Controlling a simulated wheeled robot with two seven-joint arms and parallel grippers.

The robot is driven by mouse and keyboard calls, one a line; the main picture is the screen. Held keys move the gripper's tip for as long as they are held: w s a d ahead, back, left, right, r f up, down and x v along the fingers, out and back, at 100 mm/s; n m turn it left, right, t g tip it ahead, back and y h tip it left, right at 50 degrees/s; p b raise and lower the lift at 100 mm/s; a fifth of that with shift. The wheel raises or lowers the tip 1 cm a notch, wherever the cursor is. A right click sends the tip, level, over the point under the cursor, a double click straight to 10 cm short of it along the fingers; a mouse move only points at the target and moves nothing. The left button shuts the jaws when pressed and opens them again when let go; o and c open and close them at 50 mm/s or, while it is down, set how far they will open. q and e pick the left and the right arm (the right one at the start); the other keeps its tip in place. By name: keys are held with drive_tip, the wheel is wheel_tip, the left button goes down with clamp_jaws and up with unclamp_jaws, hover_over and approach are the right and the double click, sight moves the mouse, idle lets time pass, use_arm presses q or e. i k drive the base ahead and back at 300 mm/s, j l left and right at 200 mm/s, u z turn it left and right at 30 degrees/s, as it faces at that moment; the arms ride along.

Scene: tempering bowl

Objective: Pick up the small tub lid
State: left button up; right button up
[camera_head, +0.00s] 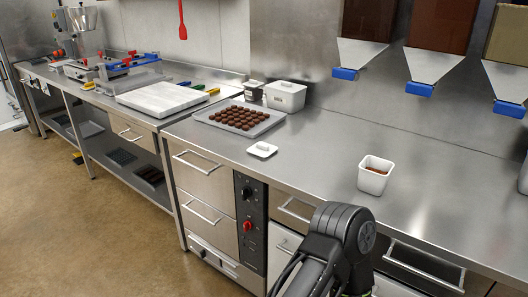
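A small white tub lid (262,149) with a raised handle lies flat on the steel counter, near its front edge and right of the chocolate tray. A small white open tub (376,175) with brown contents stands on the counter to the right, apart from the lid. A black arm link of mine rises at the bottom centre, in front of the counter. Neither of my grippers shows in this view.
A tray (273,124) of chocolates lies behind and left of the lid. Blue-tipped dispensers (419,89) hang at upper right. Bare counter (315,150) lies between lid and tub.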

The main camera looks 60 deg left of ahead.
sight(263, 150)
drive_tip(key=i+j, duration=0.25)
drive_tip(key=i, duration=0.2)
drive_tip(key=u, duration=2.1)
